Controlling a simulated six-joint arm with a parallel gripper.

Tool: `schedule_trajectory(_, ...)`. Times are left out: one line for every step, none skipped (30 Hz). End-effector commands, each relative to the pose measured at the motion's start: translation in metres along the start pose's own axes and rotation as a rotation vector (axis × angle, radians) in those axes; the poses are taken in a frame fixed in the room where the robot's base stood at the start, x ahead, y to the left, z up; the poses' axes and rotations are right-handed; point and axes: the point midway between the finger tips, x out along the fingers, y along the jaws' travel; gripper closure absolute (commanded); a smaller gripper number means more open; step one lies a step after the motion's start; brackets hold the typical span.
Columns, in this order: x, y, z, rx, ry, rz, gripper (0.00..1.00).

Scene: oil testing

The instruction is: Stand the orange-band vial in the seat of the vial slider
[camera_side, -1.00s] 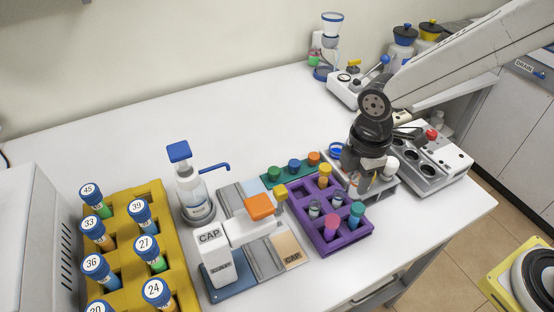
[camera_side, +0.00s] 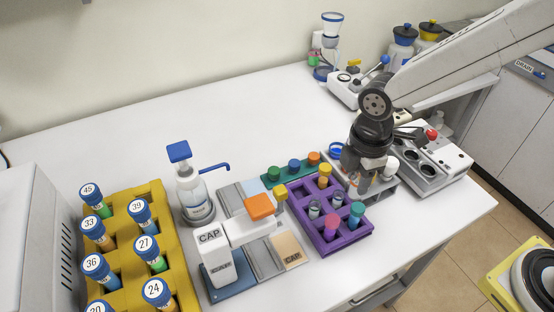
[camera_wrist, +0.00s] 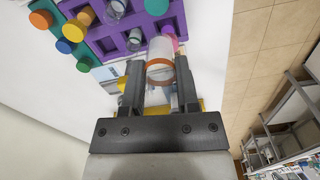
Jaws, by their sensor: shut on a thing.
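The orange-band vial (camera_wrist: 161,62) is clear with an orange ring and is clasped between the fingers of my gripper (camera_wrist: 159,82) in the wrist view. In the side view my gripper (camera_side: 366,182) points down behind the purple rack, over a pale block at the right of the bench. The vial is hard to make out there. A white unit marked CAP (camera_side: 214,262) has a grey rail and an orange block. I cannot tell for sure which part is the vial slider or its seat.
The purple rack (camera_side: 327,250) holds several capped and open vials. A green strip (camera_side: 271,183) carries coloured caps. A yellow rack (camera_side: 178,263) of numbered tubes and a pump bottle (camera_side: 192,190) stand left. The back middle of the bench is clear.

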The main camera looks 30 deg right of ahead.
Motion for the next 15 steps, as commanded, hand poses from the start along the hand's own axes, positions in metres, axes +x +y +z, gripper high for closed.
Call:
schedule_trajectory(0.0,0.002,-0.004,-0.001,0.0,0.0,1.0)
schedule_trajectory(0.0,0.004,-0.006,-0.002,0.0,0.0,1.0)
schedule_trajectory(0.001,0.006,-0.01,-0.002,-0.001,-0.001,1.0)
schedule_trajectory(0.001,0.009,-0.013,-0.003,-0.001,-0.001,1.0)
schedule_trajectory(0.001,0.011,-0.017,-0.003,0.0,-0.001,1.0)
schedule_trajectory(0.001,0.014,-0.022,-0.003,-0.001,-0.001,1.0)
schedule_trajectory(0.001,0.017,-0.026,-0.002,0.0,0.0,1.0)
schedule_trajectory(0.002,0.02,-0.031,-0.002,0.0,0.0,1.0)
schedule_trajectory(0.002,0.024,-0.038,-0.003,-0.001,-0.001,1.0)
schedule_trajectory(0.002,0.027,-0.043,-0.004,-0.001,-0.001,1.0)
schedule_trajectory(0.003,0.03,-0.048,-0.003,-0.001,-0.001,1.0)
schedule_trajectory(0.004,0.034,-0.056,-0.003,0.0,0.0,1.0)
schedule_trajectory(0.004,0.037,-0.062,-0.003,-0.001,-0.001,1.0)
schedule_trajectory(0.005,0.039,-0.068,-0.004,-0.001,-0.001,1.0)
schedule_trajectory(0.006,0.043,-0.075,-0.004,-0.001,0.0,1.0)
